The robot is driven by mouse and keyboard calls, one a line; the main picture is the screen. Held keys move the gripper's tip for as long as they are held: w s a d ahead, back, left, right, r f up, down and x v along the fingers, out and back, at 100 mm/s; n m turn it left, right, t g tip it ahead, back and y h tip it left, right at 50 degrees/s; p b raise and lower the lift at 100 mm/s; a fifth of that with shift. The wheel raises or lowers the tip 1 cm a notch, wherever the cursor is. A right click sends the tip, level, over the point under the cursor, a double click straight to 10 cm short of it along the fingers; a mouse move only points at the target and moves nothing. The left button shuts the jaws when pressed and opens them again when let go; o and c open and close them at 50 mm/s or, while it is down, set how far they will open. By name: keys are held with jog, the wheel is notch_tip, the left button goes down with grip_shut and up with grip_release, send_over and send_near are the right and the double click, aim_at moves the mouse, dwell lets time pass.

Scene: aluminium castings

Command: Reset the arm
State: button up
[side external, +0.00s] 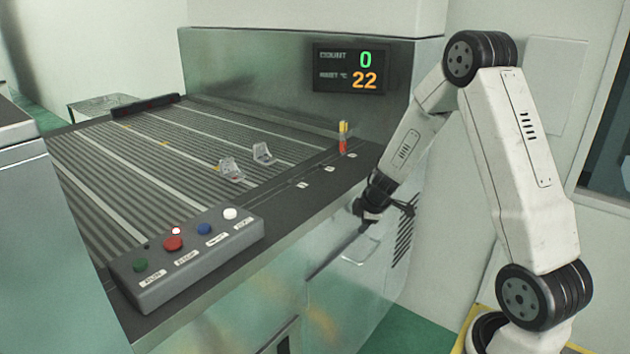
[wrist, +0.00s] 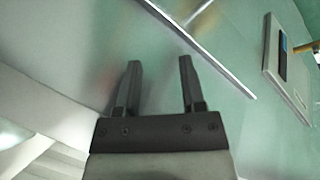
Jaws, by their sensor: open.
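My gripper (side external: 366,222) hangs at the front of the machine, beside its right front face and below the level of the ribbed bed. In the wrist view my gripper (wrist: 158,85) shows two dark fingers spread apart with nothing between them. My arm is bent, with its elbow high at the upper right of the side view. Two small grey metal castings, one on the left (side external: 230,170) and one on the right (side external: 263,153), rest on the ribbed bed (side external: 100,165), apart from my gripper.
A control box (side external: 190,258) with several coloured buttons sits on the bed's front edge. A display (side external: 350,68) reads 0 and 22. A small red and yellow post (side external: 343,138) stands near the bed's right edge. The machine's front face (side external: 330,270) is close to my gripper.

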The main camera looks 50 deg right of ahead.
jog(key=s+a+r+m, duration=0.2)
jog(key=s+a, duration=0.2)
jog(key=a, duration=0.3)
jog(key=s+a+r+m+g+y, duration=0.1)
jog(key=s+a+r+m, duration=0.1)
jog(key=a, duration=0.6)
jog(key=s+a+r+m+g+y, duration=0.1)
jog(key=s+a+r+m, duration=0.1)
jog(key=s+a+m, duration=0.2)
jog(key=s+a, duration=0.2)
jog(key=a, duration=0.2)
jog(key=shift+a+r, duration=0.15)
jog(key=shift+a, duration=0.05)
dwell(0.6)
